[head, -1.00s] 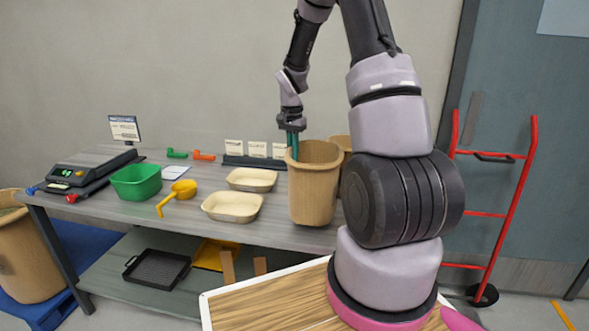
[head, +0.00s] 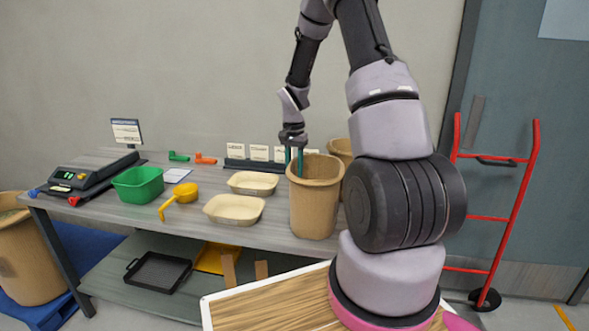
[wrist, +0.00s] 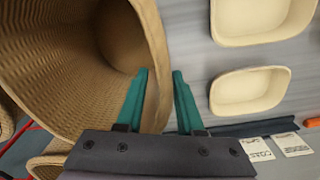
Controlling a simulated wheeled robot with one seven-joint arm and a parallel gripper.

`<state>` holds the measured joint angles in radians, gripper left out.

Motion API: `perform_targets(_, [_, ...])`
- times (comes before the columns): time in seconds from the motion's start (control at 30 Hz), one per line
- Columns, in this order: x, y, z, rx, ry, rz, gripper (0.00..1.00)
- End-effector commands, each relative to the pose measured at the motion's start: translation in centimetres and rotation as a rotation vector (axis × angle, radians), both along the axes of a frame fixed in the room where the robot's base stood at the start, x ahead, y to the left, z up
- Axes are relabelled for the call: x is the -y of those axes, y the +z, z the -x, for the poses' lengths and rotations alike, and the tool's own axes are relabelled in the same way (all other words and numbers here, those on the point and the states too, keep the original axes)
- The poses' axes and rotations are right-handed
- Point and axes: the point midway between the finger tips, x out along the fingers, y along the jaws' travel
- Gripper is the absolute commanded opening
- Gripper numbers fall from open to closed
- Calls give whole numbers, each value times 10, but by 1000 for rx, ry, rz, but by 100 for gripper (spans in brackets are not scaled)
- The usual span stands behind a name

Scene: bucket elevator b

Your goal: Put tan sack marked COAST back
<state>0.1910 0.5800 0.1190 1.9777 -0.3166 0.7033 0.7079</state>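A tan open-topped sack (head: 315,210) stands upright near the right end of the grey bench. No COAST marking is readable on its visible side. My gripper (head: 294,162) points down at the sack's left rim. In the wrist view, the teal fingers of my gripper (wrist: 160,75) are apart, one on each side of the rim of the sack (wrist: 60,60). A gap shows between the right finger and the sack wall. A second tan sack (head: 341,148) stands behind, mostly hidden by the first sack and my arm.
Two cream trays (head: 234,209) lie left of the sack. A rack of name cards (head: 258,153) stands behind them. Farther left are a yellow scoop (head: 184,192), green bin (head: 138,185) and scale (head: 79,180). Another tan sack (head: 28,255) stands at the far left. A red hand truck (head: 497,215) is at right.

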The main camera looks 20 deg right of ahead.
Motion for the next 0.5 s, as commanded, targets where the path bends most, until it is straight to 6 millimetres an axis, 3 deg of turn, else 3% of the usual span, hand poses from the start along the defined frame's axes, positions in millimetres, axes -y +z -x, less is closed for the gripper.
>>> perform_targets(0.17, [0,9,-1,3,0,0,37])
perform_targets(0.5, [-1,79,-2,5,0,1,37])
